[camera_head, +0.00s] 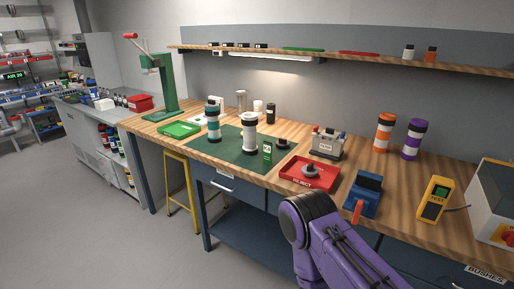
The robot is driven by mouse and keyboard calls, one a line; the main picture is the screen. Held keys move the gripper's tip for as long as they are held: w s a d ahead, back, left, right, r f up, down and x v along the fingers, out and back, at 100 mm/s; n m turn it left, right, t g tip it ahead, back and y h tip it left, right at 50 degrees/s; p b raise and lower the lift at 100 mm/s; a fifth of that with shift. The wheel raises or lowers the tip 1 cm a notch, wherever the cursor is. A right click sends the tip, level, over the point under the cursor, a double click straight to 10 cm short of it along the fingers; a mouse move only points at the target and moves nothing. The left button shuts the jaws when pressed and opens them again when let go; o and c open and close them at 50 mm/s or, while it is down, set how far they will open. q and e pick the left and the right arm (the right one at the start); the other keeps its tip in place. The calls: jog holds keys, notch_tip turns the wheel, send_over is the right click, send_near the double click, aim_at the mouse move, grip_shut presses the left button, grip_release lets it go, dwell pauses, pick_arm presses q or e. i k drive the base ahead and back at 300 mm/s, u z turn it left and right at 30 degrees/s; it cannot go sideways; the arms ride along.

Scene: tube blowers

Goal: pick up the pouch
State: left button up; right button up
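I cannot make out a pouch for certain anywhere in the head view. A small green upright item with a pale label (267,153) stands at the front of the dark green mat (226,150); I cannot tell if it is a pouch. A purple link of my own arm rises at the bottom centre-right, in front of the bench. Neither gripper's fingers show, so I cannot see whether they are open or shut.
The wooden workbench (215,159) holds several cylinders, a green tray (180,129), a red tray (309,174), a blue clamp device (364,194) and a yellow tester (435,200). A green press (163,88) stands at the back left. A yellow stool (180,190) is beside the drawers. Floor at left is clear.

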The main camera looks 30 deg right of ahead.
aim_at(268, 155)
jog(key=z, duration=0.45)
jog(key=i, duration=0.7)
jog(key=z, duration=0.7)
